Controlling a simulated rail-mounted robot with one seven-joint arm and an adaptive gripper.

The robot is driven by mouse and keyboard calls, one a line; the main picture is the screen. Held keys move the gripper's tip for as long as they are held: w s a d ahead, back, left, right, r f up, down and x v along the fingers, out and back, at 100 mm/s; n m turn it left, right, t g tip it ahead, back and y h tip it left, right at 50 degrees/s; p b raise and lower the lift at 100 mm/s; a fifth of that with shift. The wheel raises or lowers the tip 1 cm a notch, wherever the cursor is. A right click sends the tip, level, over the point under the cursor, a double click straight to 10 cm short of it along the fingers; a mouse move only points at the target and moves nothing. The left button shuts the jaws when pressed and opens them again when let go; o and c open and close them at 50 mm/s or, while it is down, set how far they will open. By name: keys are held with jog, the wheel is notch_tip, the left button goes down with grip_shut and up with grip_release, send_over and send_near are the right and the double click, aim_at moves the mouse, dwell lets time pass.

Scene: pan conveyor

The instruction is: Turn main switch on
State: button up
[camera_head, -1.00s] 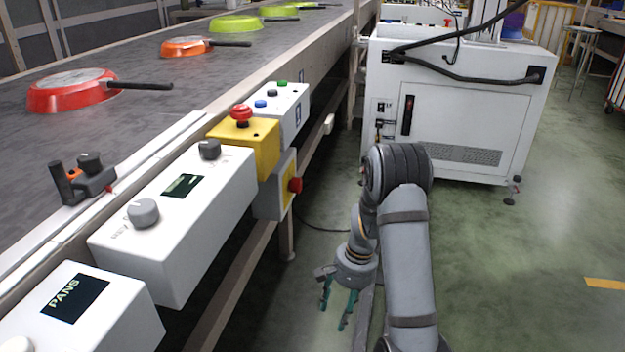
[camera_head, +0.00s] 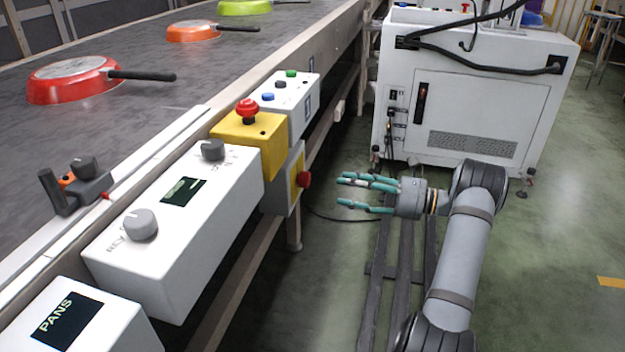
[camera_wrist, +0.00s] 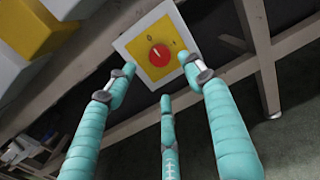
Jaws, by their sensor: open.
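The main switch is a red rotary knob (camera_head: 303,179) on the yellow face of a grey box (camera_head: 280,196), mounted low on the side of the conveyor under the yellow emergency-stop box. In the wrist view the red knob (camera_wrist: 159,55) faces me on its yellow plate, with small marks around it. My gripper (camera_head: 355,190) has teal fingers, spread open and empty, pointing left toward the switch. It is apart from the knob, to its right in the head view. In the wrist view the open fingers (camera_wrist: 165,85) frame the knob from below.
The yellow box (camera_head: 240,150) with a red mushroom button stands above the switch. White control boxes (camera_head: 170,235) line the conveyor edge. Conveyor legs and beams stand below. A white cabinet (camera_head: 470,110) is behind my arm. Pans lie on the belt (camera_head: 130,135).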

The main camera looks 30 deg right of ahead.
aim_at(309, 179)
jog(key=b+x, duration=0.3)
jog(key=x, duration=0.6)
jog(key=shift+b, duration=0.3)
jog(key=shift+w+a, duration=0.5)
jog(key=shift+c, duration=1)
jog(key=shift+r, duration=0.1)
jog(key=c, duration=1)
jog(key=shift+o, duration=0.2)
